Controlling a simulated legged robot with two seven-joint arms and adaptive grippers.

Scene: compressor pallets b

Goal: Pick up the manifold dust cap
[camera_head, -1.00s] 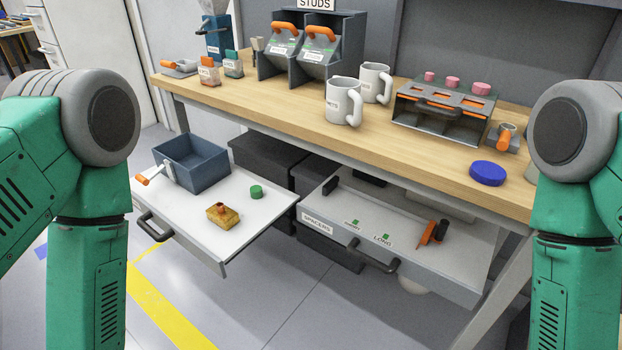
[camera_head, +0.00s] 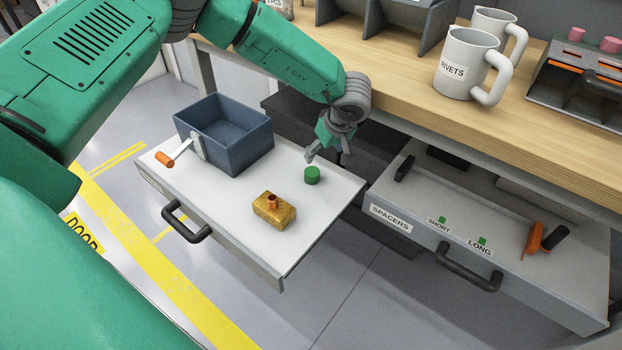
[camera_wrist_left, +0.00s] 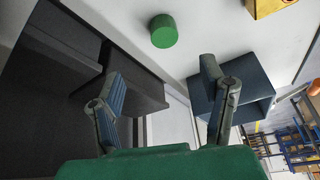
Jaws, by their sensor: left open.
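A short green cylindrical cap (camera_head: 312,175), which looks like the manifold dust cap, stands on the white open drawer top (camera_head: 225,205). A brass block (camera_head: 274,212) with a reddish port on top lies to its front left. My left gripper (camera_head: 329,156) is open and empty, just above and behind the cap, not touching it. In the left wrist view the green cap (camera_wrist_left: 163,31) is beyond the fingertips, roughly midway between the two spread fingers (camera_wrist_left: 161,68). The brass block (camera_wrist_left: 272,6) is cut off at the top edge. My right gripper is out of view.
The workbench (camera_head: 400,85) edge is right of my left forearm. A second open drawer (camera_head: 490,220), labelled SPACERS, is to the right. Dark boxes lie under the bench.

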